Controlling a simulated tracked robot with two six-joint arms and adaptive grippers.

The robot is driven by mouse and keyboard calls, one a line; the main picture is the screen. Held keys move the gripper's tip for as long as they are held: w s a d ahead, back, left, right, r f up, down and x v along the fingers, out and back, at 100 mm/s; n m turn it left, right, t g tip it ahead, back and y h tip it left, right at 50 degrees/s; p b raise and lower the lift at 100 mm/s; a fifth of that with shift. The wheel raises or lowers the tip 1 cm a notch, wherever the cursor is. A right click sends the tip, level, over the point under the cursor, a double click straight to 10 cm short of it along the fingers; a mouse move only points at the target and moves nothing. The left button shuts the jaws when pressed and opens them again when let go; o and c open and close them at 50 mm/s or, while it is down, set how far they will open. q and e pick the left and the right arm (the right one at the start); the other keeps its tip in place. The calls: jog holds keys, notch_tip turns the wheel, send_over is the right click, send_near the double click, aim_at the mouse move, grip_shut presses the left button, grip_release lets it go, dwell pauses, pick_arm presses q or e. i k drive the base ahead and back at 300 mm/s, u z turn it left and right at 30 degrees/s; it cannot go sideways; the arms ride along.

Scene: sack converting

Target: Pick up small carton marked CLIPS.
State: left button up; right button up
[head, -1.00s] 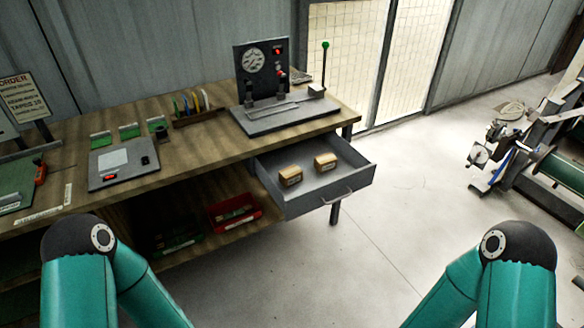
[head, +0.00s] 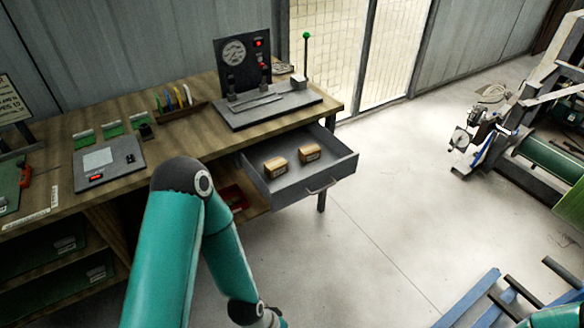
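Two small brown cartons lie in the open grey drawer (head: 327,176) under the workbench's right end. One carton (head: 276,168) is nearer the left and the other carton (head: 309,153) sits to its right, with a gap between them. Both have a pale mark on the front, too small to read, so I cannot tell which says CLIPS. My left arm rises in front of the bench and bends down past the bottom edge; its gripper is out of view. Only a bit of my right arm shows at the bottom right corner, and its gripper is out of view.
The workbench (head: 190,142) carries a gauge panel (head: 243,65) with a green-knobbed lever, a rack of coloured items (head: 174,100) and a grey pad (head: 108,162). A red bin (head: 232,197) is on the shelf below. Blue rails (head: 470,300) stand at the lower right. The floor right of the drawer is clear.

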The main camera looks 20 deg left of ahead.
aim_at(274, 169)
jog(key=z, duration=0.2)
jog(key=i, duration=1.65)
jog(key=u, duration=2.35)
